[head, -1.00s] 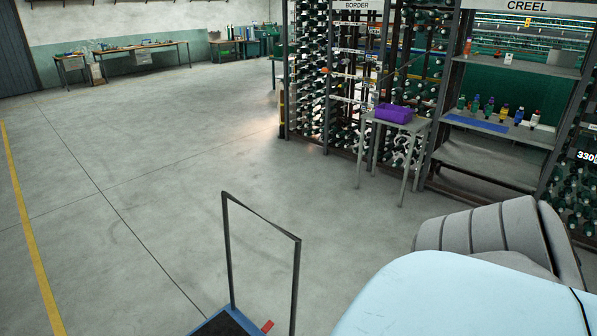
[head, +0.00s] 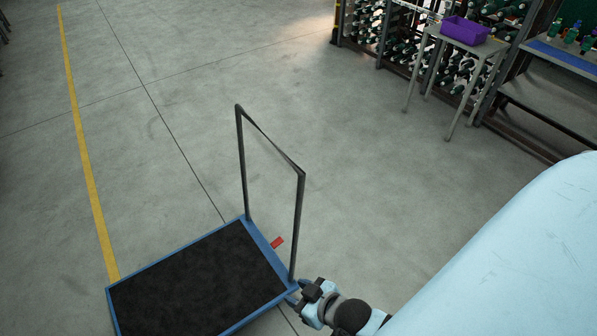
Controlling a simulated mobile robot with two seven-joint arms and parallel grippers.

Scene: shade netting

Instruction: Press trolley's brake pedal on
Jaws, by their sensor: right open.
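The trolley has a black deck with a blue frame (head: 266,246) and a tall dark push handle (head: 242,160) at its far right end. The small red brake pedal (head: 277,242) sticks out at the foot of that end, between the handle's posts. I cannot tell whether it is up or down. My right gripper (head: 293,298) is open, by the trolley's near right corner, below and a little right of the pedal in the picture. It is apart from the pedal; whether it touches the frame is unclear. My left gripper is out of view.
A shelf unit (head: 545,105) is at the right edge. The floor beyond the trolley is clear, with a yellow line (head: 84,150) at left.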

